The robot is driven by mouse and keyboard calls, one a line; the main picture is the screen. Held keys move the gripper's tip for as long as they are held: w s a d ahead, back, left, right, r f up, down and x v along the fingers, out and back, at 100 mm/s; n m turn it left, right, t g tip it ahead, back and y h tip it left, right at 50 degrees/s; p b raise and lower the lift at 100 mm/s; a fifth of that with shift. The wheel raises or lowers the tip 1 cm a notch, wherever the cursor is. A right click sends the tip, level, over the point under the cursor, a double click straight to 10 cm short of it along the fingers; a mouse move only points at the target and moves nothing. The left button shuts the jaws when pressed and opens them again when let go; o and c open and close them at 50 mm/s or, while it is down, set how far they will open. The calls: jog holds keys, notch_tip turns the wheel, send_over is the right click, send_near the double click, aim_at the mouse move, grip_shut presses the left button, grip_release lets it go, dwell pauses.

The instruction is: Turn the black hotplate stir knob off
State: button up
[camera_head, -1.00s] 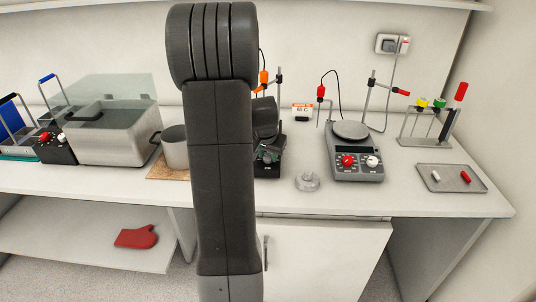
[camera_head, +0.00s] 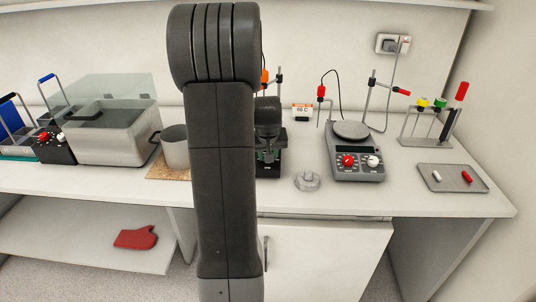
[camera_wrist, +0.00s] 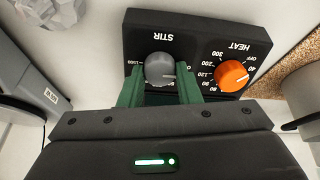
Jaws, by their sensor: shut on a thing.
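The black hotplate (camera_wrist: 197,40) fills the upper middle of the wrist view, its panel upside down. Its grey stir knob (camera_wrist: 159,67) is under the STIR label, and an orange heat knob (camera_wrist: 230,76) is to the right. My gripper (camera_wrist: 162,88) has green fingers on both sides of the stir knob and is shut on it. A pale mark shows on the knob's lower right; the exact setting cannot be read. In the head view the black hotplate (camera_head: 268,171) is mostly hidden behind my arm and wrist.
A grey hotplate (camera_head: 357,165) with red and white knobs stands to the right. A clear glass piece (camera_head: 307,181) lies between the hotplates. A metal pot (camera_head: 174,148) on a cork mat is left of my arm. A tray (camera_head: 439,184) lies at far right.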

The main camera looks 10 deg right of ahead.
dwell(0.4)
jog(key=o, duration=1)
jog(key=shift+c, duration=0.2)
jog(key=v, duration=1.4)
jog(key=shift+b, duration=0.4)
jog(key=shift+f, duration=0.15)
jog(key=p+x, duration=0.1)
jog(key=x, duration=1.2)
jog(key=shift+w+f, duration=0.2)
jog(key=shift+f, duration=0.15)
jog(key=shift+r, duration=0.15)
